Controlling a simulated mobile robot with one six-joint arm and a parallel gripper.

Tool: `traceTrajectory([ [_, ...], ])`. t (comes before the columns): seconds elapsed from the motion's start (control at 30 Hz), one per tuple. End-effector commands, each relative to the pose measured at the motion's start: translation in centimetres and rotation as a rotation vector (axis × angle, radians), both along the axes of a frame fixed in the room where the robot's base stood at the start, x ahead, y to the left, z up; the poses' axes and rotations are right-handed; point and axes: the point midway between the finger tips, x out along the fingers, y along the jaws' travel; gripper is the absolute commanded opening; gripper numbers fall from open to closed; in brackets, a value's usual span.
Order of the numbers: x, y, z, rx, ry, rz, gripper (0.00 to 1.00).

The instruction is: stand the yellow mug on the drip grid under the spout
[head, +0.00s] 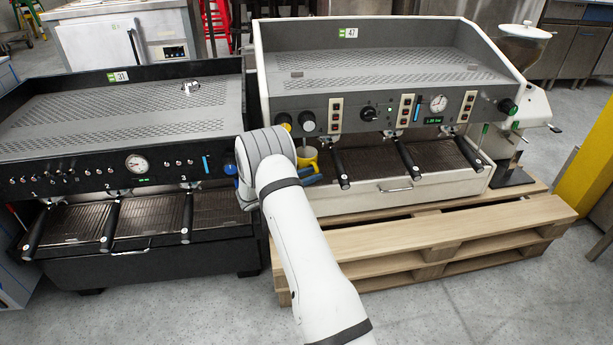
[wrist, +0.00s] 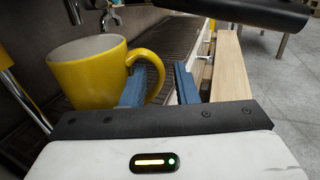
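The yellow mug (head: 307,154) is upright at the left end of the white machine's drip grid (head: 371,160), partly hidden by my arm. In the wrist view the mug (wrist: 88,76) is close, with its handle toward the right. My gripper (wrist: 161,88) is open, its blue fingers apart. The left finger overlaps the handle opening, and the outer bar of the handle shows between the fingers. A metal spout (wrist: 111,20) hangs above and just behind the mug's rim. The drip grid (wrist: 172,40) runs behind the mug. The mug's base is hidden, so I cannot tell what it rests on.
The white machine (head: 385,60) stands on a wooden pallet (head: 450,235). Its dark portafilter handles (head: 415,165) jut forward. A black espresso machine (head: 120,150) stands close on the left. A grinder (head: 515,110) is at right. The floor in front is clear.

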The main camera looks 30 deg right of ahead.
Motion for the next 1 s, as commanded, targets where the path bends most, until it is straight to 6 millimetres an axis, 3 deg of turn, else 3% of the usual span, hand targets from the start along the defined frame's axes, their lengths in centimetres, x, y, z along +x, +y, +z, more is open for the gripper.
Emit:
traceTrajectory([
  [0.1,0.0,0.0,0.0,0.000,0.001,0.000,0.35],
  [0.37,0.0,0.3,-0.1,0.002,0.003,0.001,0.35],
  [0.8,-0.2,6.8,0.1,0.001,0.002,0.003,0.35],
  [1.0,-0.2,7.8,-0.1,0.000,0.001,-0.001,0.35],
])
